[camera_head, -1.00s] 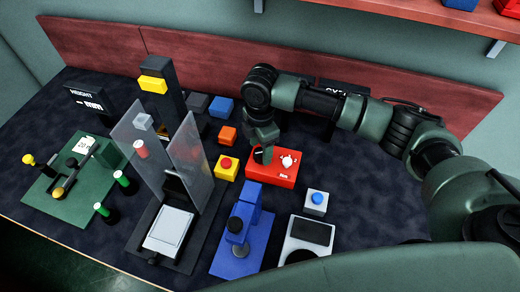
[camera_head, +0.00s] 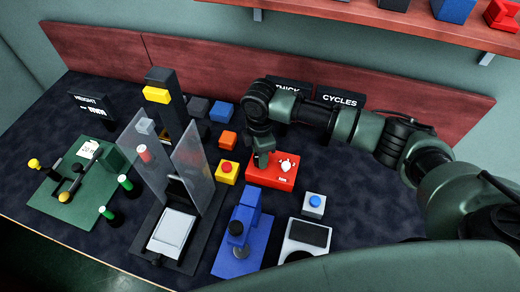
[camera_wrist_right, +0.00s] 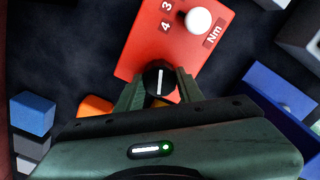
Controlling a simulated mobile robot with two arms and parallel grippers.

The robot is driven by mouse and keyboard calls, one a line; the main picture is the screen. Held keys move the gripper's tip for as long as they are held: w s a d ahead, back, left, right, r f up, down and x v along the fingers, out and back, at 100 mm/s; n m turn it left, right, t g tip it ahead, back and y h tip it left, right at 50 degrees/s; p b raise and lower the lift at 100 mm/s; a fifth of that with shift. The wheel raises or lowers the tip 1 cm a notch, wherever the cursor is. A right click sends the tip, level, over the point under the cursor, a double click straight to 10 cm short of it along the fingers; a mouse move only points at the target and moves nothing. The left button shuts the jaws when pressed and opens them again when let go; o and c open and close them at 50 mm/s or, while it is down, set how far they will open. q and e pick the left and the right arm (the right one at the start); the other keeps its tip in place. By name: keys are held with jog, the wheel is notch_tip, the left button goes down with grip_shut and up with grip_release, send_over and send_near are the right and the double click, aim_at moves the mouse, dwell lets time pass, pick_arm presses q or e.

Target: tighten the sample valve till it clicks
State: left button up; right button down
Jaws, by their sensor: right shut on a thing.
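A red box (camera_head: 271,172) marked "Nm" lies on the dark table, right of the table's middle in the head view. On it are a black knob (camera_wrist_right: 160,76) with a white line and a round white knob or dial (camera_wrist_right: 198,20). In the right wrist view the red box (camera_wrist_right: 165,45) also shows the digits 3 and 4. My right gripper (camera_head: 262,161) reaches down to the left part of the box, its fingers shut on either side of the black knob. No label reading "sample valve" is visible. My left gripper is not in view.
A yellow block with a red button (camera_head: 227,172) and an orange block (camera_head: 228,140) stand left of the box. A blue stand (camera_head: 245,240) and a grey block with a blue button (camera_head: 314,205) are in front. Clear panels (camera_head: 195,160) stand further left. Table right of the box is clear.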

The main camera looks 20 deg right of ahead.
jog(key=shift+r+m+p, duration=0.3)
jog(key=shift+m+p, duration=0.6)
jog(key=shift+f+m, duration=0.2)
jog(key=shift+m, duration=0.1)
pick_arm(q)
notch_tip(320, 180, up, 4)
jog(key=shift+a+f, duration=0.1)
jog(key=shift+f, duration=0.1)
pick_arm(e)
jog(key=shift+f, duration=0.1)
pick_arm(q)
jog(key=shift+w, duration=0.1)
pick_arm(e)
jog(key=c, duration=0.9)
grip_release()
notch_tip(320, 180, up, 8)
jog(key=shift+f+b, duration=0.1)
jog(key=shift+b, duration=0.2)
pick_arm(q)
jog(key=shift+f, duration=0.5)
